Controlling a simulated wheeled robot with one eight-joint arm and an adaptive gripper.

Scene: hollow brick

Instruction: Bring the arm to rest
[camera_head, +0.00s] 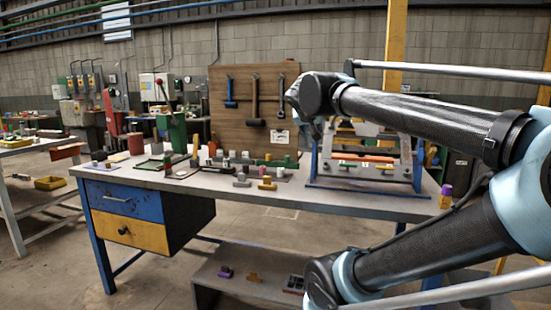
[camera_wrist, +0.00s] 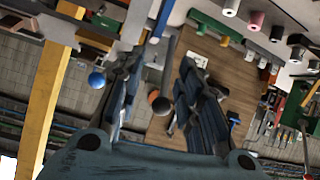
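My arm reaches in from the right of the head view and bends at the elbow. Its wrist is above the workbench (camera_head: 360,204), in front of the right edge of the wooden tool board (camera_head: 241,88). My gripper (camera_wrist: 160,62) shows in the wrist view with its two fingers apart and nothing between them that I can see as held. In the head view the fingers are mostly hidden by the wrist. The wrist view is turned over, with the tool board (camera_wrist: 211,50) beyond the fingers.
A blue-legged rack (camera_head: 365,168) with an orange bar stands on the bench below my forearm. Small blocks and a green vise (camera_head: 178,133) stand left of it. A low shelf (camera_head: 240,292) is below. A yellow post (camera_head: 396,45) rises behind.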

